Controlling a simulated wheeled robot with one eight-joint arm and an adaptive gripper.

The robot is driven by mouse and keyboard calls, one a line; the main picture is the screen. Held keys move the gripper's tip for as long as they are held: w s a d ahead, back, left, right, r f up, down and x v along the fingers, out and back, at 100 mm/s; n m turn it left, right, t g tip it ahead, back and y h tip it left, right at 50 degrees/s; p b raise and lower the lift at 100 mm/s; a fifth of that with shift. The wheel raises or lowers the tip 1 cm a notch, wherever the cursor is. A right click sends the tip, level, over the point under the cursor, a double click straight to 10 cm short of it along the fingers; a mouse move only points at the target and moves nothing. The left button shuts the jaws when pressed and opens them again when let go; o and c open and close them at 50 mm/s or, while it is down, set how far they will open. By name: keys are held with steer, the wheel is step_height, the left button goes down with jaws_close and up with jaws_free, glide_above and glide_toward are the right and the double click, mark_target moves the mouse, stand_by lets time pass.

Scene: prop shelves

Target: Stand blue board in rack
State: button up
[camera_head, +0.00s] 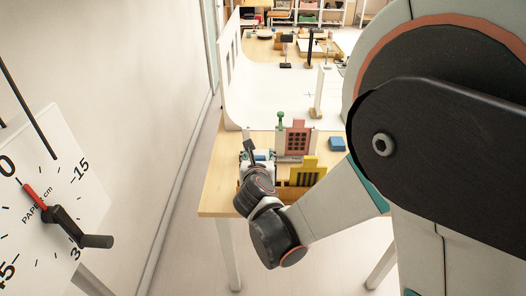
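My gripper (257,160) is over the left part of the wooden table, seen from behind and small. My own wrist covers much of it, so I cannot tell whether its fingers are open or shut, or whether they hold anything. A small blue piece (336,144) lies on the table to the right of the gripper; I cannot tell if it is the blue board. A pink-red board (297,138) with dark square holes and a yellow board (308,170) with dark slots stand upright just right of the gripper. I cannot make out the rack clearly there.
The wooden table (222,187) has free room at its front left. A green-topped post (280,119) stands behind the gripper. A white curved backdrop (262,100) rises behind. A dial board (65,195) is close at left. My arm blocks the right side.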

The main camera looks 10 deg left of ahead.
steer(key=shift+s, duration=0.1)
steer(key=v, duration=0.7)
steer(key=shift+s, duration=0.2)
steer(key=shift+d+r, duration=0.1)
steer(key=shift+r, duration=0.05)
